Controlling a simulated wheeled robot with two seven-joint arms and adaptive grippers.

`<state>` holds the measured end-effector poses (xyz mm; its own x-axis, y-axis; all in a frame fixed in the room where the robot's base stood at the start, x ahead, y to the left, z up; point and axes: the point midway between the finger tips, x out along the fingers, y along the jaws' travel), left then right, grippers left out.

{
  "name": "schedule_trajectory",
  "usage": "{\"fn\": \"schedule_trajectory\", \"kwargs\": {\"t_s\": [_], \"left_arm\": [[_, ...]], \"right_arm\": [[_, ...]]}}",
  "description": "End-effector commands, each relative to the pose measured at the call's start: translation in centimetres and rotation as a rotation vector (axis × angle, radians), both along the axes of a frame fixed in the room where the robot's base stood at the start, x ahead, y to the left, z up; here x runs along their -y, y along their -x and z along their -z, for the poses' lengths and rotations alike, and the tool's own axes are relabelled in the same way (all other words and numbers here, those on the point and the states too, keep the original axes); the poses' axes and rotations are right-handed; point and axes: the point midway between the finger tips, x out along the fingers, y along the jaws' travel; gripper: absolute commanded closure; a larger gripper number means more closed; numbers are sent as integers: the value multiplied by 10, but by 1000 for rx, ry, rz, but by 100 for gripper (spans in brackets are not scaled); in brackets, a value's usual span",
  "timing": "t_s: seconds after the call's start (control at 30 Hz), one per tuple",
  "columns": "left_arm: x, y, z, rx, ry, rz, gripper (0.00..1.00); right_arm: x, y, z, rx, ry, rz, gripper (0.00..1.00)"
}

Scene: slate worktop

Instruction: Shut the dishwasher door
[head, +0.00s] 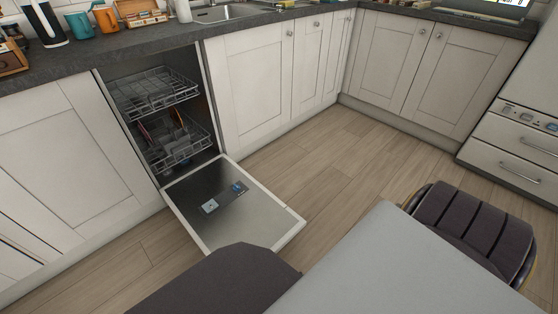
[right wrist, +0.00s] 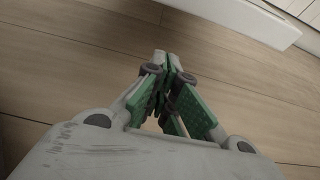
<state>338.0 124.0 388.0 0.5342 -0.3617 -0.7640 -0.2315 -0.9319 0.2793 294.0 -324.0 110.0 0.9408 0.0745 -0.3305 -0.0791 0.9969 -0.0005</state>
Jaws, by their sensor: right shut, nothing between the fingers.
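The dishwasher door (head: 232,204) hangs fully open, lying nearly flat and low above the floor in the head view. Its inner side is steel with a small detergent panel. The dishwasher (head: 160,118) behind it shows two wire racks, the lower one with some dishes. In the right wrist view, my right gripper (right wrist: 168,62) is shut and empty above the wood floor. A white edge (right wrist: 240,22), which looks like part of the door, shows beyond its fingertips and apart from them. Neither gripper shows in the head view.
A grey table top (head: 390,265) and a dark chair (head: 215,285) stand close to the front of the door. Another chair (head: 470,230) is at the right. White cabinets flank the dishwasher. The wood floor (head: 320,165) right of the door is clear.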

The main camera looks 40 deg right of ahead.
Motion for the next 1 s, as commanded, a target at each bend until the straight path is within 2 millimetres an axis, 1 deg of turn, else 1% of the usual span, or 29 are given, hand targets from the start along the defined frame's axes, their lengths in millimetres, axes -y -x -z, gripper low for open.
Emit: {"fn": "schedule_trajectory", "kwargs": {"t_s": [0.23,0.37,0.6,1.0], "left_arm": [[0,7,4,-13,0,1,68],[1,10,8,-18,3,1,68],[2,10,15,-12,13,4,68],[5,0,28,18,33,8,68]], "right_arm": [[0,-2,1,1,-1,1,100],[-1,-8,3,2,-1,1,100],[-2,-31,11,2,-1,1,100],[-6,-74,26,3,-1,1,100]]}}
